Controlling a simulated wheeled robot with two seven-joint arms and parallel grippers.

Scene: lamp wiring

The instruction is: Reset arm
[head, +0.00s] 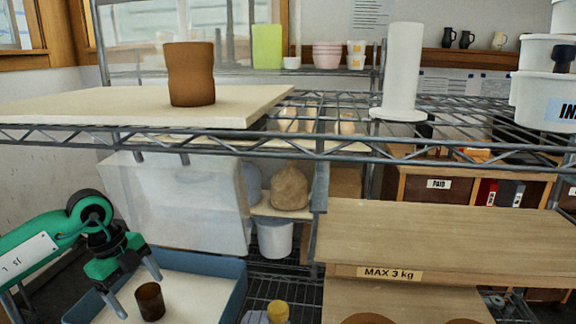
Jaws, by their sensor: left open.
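My left arm is green and comes in from the left edge. Its gripper (137,293) points down over the blue-rimmed tray at the lower left, with its two grey fingers apart. A small dark brown cup (150,301) stands in the tray close to the fingertips. The view does not show clearly whether the fingers touch it. Nothing is seen held in the fingers. My right gripper is not in view.
A wire shelf (345,153) crosses above my left gripper, bearing a board (110,106) with a brown pot (191,74) and a white cylinder (403,72). The tray (232,286) has raised walls. A wooden shelf (450,235) labelled "MAX 3 kg" stands right; its top is bare.

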